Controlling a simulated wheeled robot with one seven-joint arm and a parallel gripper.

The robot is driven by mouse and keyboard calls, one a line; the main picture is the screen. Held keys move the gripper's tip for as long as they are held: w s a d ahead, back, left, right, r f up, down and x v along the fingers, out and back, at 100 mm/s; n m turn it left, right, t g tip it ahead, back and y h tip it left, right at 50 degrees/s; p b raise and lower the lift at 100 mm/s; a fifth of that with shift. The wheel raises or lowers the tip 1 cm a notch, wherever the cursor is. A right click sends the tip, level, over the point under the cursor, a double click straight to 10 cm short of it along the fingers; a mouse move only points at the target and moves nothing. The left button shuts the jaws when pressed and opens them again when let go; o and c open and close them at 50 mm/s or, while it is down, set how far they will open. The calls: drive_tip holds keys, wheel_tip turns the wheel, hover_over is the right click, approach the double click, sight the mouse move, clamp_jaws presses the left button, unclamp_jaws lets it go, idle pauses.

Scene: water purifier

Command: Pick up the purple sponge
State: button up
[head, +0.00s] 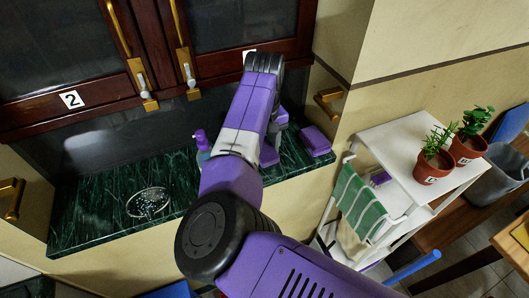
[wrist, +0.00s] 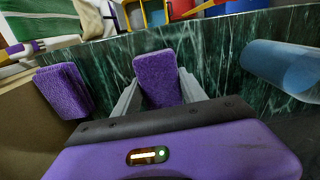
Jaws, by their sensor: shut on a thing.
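A purple sponge (wrist: 157,75) stands between the two grey fingers of my gripper (wrist: 160,88) in the wrist view. The fingers are shut on its sides, and its upper part shows beyond them. A second purple sponge (wrist: 64,90) is apart from the gripper at the left of the wrist view. In the head view, one purple sponge (head: 315,140) lies at the right end of the green marble counter (head: 105,205). Another purple piece (head: 268,155) shows beside my arm there, partly hidden. My arm hides the fingers in the head view.
A blue translucent bottle (wrist: 285,68) is at the right of the wrist view. A purple-topped spray bottle (head: 201,140) stands left of my arm. Dark cabinets (head: 75,50) hang above the counter. A white cart (head: 400,150) with potted plants (head: 433,163) stands to the right.

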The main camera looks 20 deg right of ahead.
sight(265, 149)
wheel_tip(265, 149, up, 19)
drive_tip(key=b, duration=0.1)
drive_tip(key=shift+f, duration=0.15)
drive_tip(key=o, duration=0.5)
drive_tip(key=c, duration=0.4)
drive_tip(key=shift+o, duration=0.2)
drive_tip(key=shift+f, duration=0.1)
